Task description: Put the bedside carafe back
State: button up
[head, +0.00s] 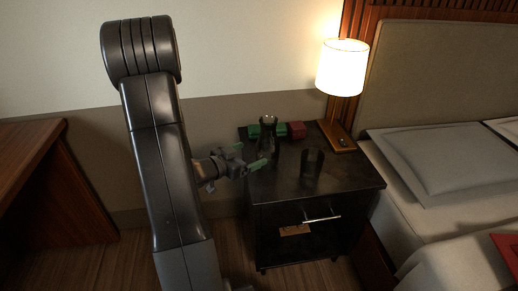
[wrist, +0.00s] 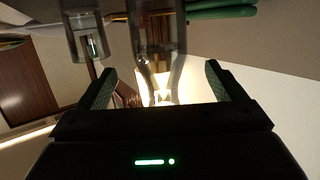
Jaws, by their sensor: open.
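The clear glass carafe (head: 266,144) stands upright on the dark nightstand (head: 340,180), near its back left. My gripper (head: 246,157) is just left of the carafe, low over the nightstand's left edge, pointing right. It is open and empty. In the wrist view, the carafe (wrist: 158,38) shows beyond and between the two fingers (wrist: 160,84), with clear space on both sides. A dark glass tumbler (head: 312,163) stands right of the carafe and nearer the front. The tumbler also shows at upper left in the wrist view (wrist: 86,40).
A lit lamp (head: 342,68) stands at the back right of the nightstand. The bed (head: 440,205) is to the right, and a wooden desk (head: 28,155) is at far left. The nightstand's front right is clear.

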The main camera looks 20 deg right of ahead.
aim_at(261, 143)
jog(key=shift+v, duration=2.25)
jog(key=shift+d, duration=0.1)
jog(key=b+x, duration=0.1)
jog(key=x, duration=1.1)
jog(key=shift+b, duration=0.4)
jog(key=shift+r+p, duration=0.7)
jog(key=shift+r, duration=0.9)
jog(key=shift+f, duration=0.15)
